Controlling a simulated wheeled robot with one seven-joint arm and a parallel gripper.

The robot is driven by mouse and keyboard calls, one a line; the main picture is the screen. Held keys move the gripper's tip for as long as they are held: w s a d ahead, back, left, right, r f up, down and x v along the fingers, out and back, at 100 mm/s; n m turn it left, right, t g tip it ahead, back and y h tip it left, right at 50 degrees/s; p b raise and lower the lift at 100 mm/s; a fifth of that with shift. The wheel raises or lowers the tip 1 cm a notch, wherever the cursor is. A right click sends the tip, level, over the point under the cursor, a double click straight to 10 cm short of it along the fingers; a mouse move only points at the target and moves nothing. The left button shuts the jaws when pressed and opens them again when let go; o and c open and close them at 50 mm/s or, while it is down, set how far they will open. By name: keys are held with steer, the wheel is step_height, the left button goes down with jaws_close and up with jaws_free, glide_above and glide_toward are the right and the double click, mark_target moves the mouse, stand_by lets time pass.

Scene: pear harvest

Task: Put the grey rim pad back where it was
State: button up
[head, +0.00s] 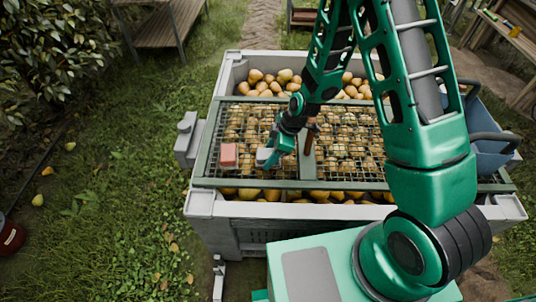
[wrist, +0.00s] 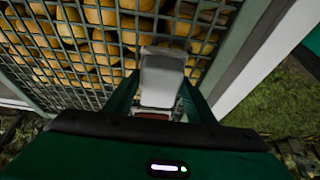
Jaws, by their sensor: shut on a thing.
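My gripper (head: 270,158) is over the left half of the mesh lid on the pear bin. It is shut on a light grey block, the grey rim pad (head: 263,156). In the wrist view the pad (wrist: 162,78) stands out between the two fingers (wrist: 160,105), with the mesh and pears behind it. I cannot tell whether the pad touches the mesh. The bin's pale grey rim (head: 205,196) runs around the green-framed lid (head: 240,184). A reddish block (head: 229,155) sits on the mesh just left of my gripper.
A grey bracket (head: 188,140) with a small block on top sticks out from the bin's left side. A brown-handled item (head: 308,142) is by the lid's middle bar. A blue container (head: 490,140) is at the right. Grass at left is mostly free, with fallen pears (head: 37,200).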

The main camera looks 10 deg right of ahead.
steer(key=o, duration=1)
steer(key=v, duration=1.2)
